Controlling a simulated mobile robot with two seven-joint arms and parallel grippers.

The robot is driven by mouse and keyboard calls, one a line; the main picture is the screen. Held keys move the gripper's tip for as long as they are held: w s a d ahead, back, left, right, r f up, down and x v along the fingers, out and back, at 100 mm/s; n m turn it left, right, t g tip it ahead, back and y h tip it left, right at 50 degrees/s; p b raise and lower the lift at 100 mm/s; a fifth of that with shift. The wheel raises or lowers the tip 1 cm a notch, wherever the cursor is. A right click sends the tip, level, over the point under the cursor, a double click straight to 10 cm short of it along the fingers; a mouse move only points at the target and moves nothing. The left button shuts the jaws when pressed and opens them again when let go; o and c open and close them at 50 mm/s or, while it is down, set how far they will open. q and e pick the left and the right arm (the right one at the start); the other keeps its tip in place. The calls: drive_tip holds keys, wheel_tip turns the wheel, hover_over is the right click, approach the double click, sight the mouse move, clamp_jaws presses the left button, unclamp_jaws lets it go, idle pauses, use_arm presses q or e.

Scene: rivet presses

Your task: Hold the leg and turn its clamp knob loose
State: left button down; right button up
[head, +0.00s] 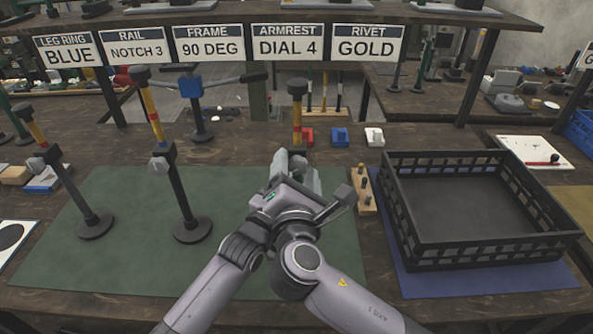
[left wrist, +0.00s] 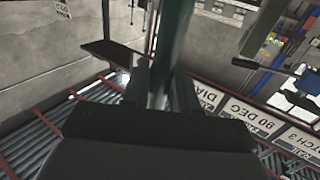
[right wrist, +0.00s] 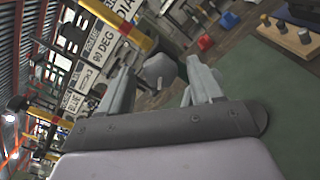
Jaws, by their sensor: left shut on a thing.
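The leg (head: 297,110) at the middle stands upright; its black cap and yellow-red upper tube show in the head view, while my arms hide its lower part. In the left wrist view, my left gripper (left wrist: 160,88) is shut on the leg's dark tube (left wrist: 173,40), which passes between its fingers. In the right wrist view, the grey clamp knob (right wrist: 160,70) lies between the spread pale fingers of my right gripper (right wrist: 160,78), with visible gaps at the sides. The right gripper also shows in the head view (head: 297,165); the left one is hidden there.
Two more legs (head: 92,222) (head: 188,225) stand on the green mat (head: 130,265) to the left. A black crate (head: 480,245) on a blue mat (head: 420,284) stands right, beside a wooden peg block (head: 364,202). Red (head: 308,136), blue (head: 340,136) and white (head: 375,137) blocks sit behind.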

drive_tip(key=s, duration=1.2)
idle(0.4)
